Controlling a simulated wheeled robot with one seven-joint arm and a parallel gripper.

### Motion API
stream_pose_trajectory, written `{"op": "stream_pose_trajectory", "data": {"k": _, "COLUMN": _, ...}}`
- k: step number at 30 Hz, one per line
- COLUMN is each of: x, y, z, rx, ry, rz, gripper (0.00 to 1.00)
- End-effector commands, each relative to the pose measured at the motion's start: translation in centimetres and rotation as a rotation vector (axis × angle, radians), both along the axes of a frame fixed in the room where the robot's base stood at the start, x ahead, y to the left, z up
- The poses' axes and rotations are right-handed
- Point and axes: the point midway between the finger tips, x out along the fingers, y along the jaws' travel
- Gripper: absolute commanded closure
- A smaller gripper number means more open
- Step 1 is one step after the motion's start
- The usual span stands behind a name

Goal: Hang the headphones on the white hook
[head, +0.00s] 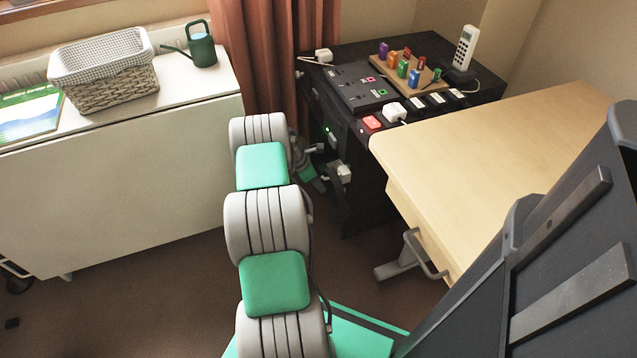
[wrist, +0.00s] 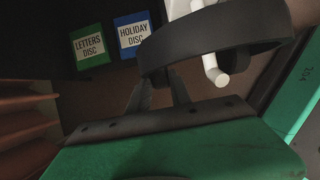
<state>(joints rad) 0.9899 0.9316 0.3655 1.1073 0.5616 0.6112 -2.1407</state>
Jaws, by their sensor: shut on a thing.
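In the wrist view my gripper (wrist: 160,78) is shut on the black headband of the headphones (wrist: 235,55). The band curves away to the right; the ear cups are not clearly seen. The white hook (wrist: 211,68) is right by the band: its white body shows above the band and its rounded peg end below it. I cannot tell whether the band rests on the peg or is only beside it. In the head view my gripper is mostly hidden by my arm near the dark desk's side, where a small white part (head: 344,173), probably the hook, shows.
The dark desk (head: 355,55) carries a block board, phone and plugs. Green and blue disc labels (wrist: 133,34) show near the hook. A pale wooden table (head: 490,150) stands right; a white cabinet (head: 120,190) with basket (head: 105,75) and watering can (head: 203,50) stands left.

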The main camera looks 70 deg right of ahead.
Motion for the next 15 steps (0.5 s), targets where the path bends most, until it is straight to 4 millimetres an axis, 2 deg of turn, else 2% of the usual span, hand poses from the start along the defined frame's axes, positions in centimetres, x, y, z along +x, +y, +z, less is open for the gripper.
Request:
{"op": "stream_pose_trajectory", "data": {"k": 2, "x": 0.01, "y": -0.03, "z": 0.08, "rx": -0.001, "ry": -0.001, "rz": 0.0, "gripper": 1.0}}
{"op": "stream_pose_trajectory", "data": {"k": 3, "x": 0.01, "y": -0.03, "z": 0.08, "rx": -0.001, "ry": -0.001, "rz": 0.0, "gripper": 0.73}}
{"op": "stream_pose_trajectory", "data": {"k": 11, "x": 0.01, "y": -0.01, "z": 0.06, "rx": 0.0, "ry": 0.0, "rz": 0.0, "gripper": 0.51}}
{"op": "stream_pose_trajectory", "data": {"k": 15, "x": 0.0, "y": 0.0, "z": 0.04, "rx": 0.0, "ry": 0.0, "rz": 0.0, "gripper": 0.5}}
